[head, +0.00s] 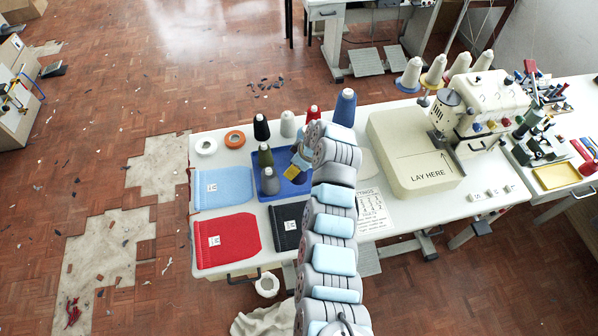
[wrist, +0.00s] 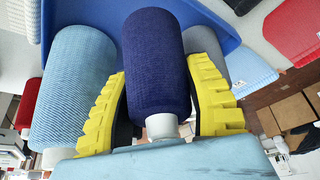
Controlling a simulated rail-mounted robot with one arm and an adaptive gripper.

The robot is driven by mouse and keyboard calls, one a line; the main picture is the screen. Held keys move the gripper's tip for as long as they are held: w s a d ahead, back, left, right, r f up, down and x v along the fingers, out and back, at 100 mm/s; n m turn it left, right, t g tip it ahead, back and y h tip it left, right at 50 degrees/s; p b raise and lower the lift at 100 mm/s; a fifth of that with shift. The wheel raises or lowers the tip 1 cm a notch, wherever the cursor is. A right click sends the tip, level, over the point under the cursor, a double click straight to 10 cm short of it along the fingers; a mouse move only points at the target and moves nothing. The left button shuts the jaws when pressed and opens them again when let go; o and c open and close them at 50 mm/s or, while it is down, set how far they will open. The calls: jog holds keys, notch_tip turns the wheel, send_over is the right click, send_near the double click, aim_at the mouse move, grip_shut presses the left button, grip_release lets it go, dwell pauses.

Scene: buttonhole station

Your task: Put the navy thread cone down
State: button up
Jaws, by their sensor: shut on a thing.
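In the wrist view the navy thread cone (wrist: 156,60) stands between the two yellow fingers of my gripper (wrist: 160,70). The fingers are shut on its sides, and its pale core end shows near the palm. Behind it is the blue tray (wrist: 205,22). A light blue cone (wrist: 75,85) is on its left and a grey cone (wrist: 205,42) is partly hidden on its right. In the head view my gripper (head: 296,168) is over the right part of the blue tray (head: 284,187). My arm hides the navy cone there, and I cannot tell whether it touches the tray.
An olive cone (head: 265,155) and a grey cone (head: 270,181) stand at the tray's left. Black (head: 261,127), pale grey (head: 288,124), red (head: 313,114) and blue (head: 345,108) cones stand behind. Light blue (head: 223,187), red (head: 227,240) and black (head: 287,228) fabric pieces lie around. A sewing machine (head: 490,100) stands right.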

jog(key=shift+w+d+f, duration=0.25)
jog(key=shift+d+f, duration=0.1)
jog(key=shift+f, duration=0.15)
jog(key=shift+w+d+f, duration=0.2)
jog(key=shift+d+f, duration=0.1)
jog(key=shift+f, duration=1.5)
jog(key=shift+f, duration=0.2)
jog(key=o, duration=0.9)
jog(key=shift+r, duration=0.1)
jog(key=shift+d+r, duration=0.15)
jog(key=shift+r, duration=0.55)
jog(key=v, duration=1)
jog(key=shift+d+r, duration=0.15)
jog(key=shift+r, duration=0.2)
jog(key=shift+s, duration=0.15)
